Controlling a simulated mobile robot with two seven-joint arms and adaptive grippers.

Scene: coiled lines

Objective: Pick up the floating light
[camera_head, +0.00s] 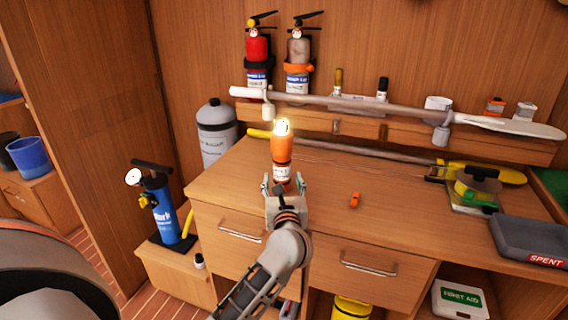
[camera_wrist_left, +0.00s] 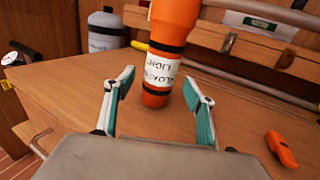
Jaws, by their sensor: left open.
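The floating light (camera_head: 281,150) is an orange cylinder with a glowing top, black bands and a white label. It stands upright on the wooden cabinet top. In the left wrist view the floating light (camera_wrist_left: 161,72) is straight ahead, its label upside down and its top cut off by the frame. My left gripper (camera_head: 284,187) is open in front of its base. In the wrist view the left gripper's fingers (camera_wrist_left: 160,95) are spread to either side of the light's lower part, with gaps visible. My right gripper is not in view.
A small orange item (camera_head: 355,200) lies on the cabinet top (camera_head: 400,215) right of the light. A grey tank (camera_head: 217,135) stands behind left. A paddle (camera_head: 400,115) lies across wall holders behind.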

